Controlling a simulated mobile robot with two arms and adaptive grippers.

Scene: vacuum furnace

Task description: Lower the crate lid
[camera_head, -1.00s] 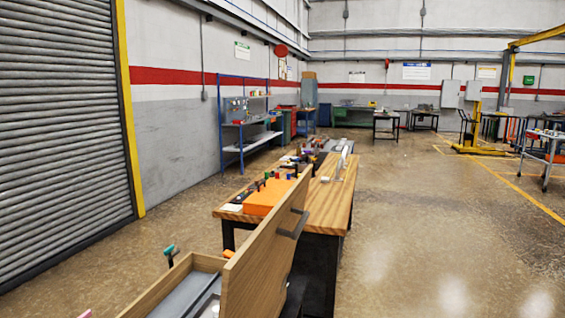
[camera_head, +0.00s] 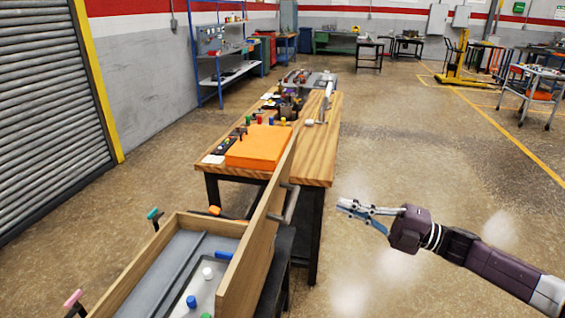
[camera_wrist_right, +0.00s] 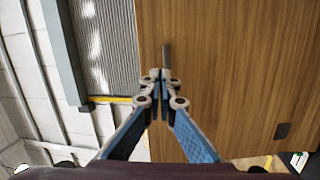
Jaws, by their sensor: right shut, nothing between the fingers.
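The wooden crate (camera_head: 128,283) stands open at the lower left of the head view. Its lid (camera_head: 245,262) stands nearly upright along the crate's right side, with a grey handle (camera_head: 290,206) on its outer face. My right gripper (camera_head: 342,206) is shut and empty, to the right of the lid and handle, apart from them in the head view. In the right wrist view the shut fingertips (camera_wrist_right: 160,77) point toward the lid's wood face (camera_wrist_right: 235,60); a grey bar, likely the handle, shows just beyond them. My left gripper is not in view.
Blue, white and green pieces lie in the crate. A workbench (camera_head: 318,160) with an orange block (camera_head: 259,147) and several small tools stands behind it. A roller shutter (camera_head: 45,110) is at the left. The floor (camera_head: 400,150) to the right is clear.

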